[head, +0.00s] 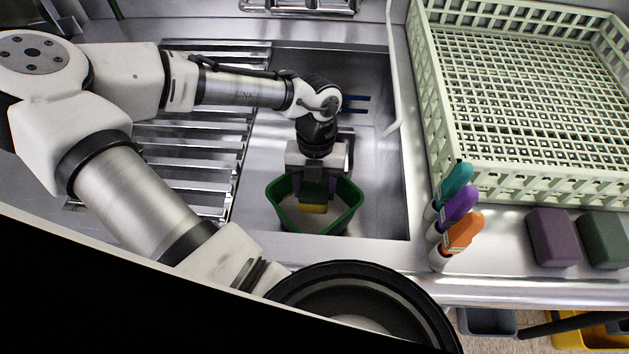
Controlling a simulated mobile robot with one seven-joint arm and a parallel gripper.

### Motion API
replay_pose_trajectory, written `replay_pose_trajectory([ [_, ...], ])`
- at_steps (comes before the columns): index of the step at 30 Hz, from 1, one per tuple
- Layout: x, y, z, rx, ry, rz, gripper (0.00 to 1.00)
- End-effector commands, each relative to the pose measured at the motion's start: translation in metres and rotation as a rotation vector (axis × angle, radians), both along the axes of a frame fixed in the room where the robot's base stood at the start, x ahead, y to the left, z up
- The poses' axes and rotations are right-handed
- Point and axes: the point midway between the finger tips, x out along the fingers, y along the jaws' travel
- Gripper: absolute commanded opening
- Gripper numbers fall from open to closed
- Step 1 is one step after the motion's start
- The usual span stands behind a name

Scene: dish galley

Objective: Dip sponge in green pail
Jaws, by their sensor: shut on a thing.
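The green pail (344,212) stands in the sink basin, near its front wall. My gripper (314,198) points down into the pail's opening. It is shut on a sponge (313,209), of which a yellow lower part shows between the pail's walls. The jaws hide most of the sponge. The pail's inside looks pale grey; I cannot tell how deep the sponge sits or whether it touches what is inside.
A metal rack (190,183) covers the basin's left part. A pale green crate (520,184) stands on the right counter. Brushes with teal, purple (459,203) and orange handles stand before it, beside a purple sponge (554,237) and a dark green sponge (604,239).

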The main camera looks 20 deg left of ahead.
Motion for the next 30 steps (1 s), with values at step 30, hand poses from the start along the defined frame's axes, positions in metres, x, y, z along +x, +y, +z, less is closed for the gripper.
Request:
replay_pose_trajectory([
  [30, 0.000, 0.000, -0.068, 0.001, 0.002, 0.000, 0.35],
])
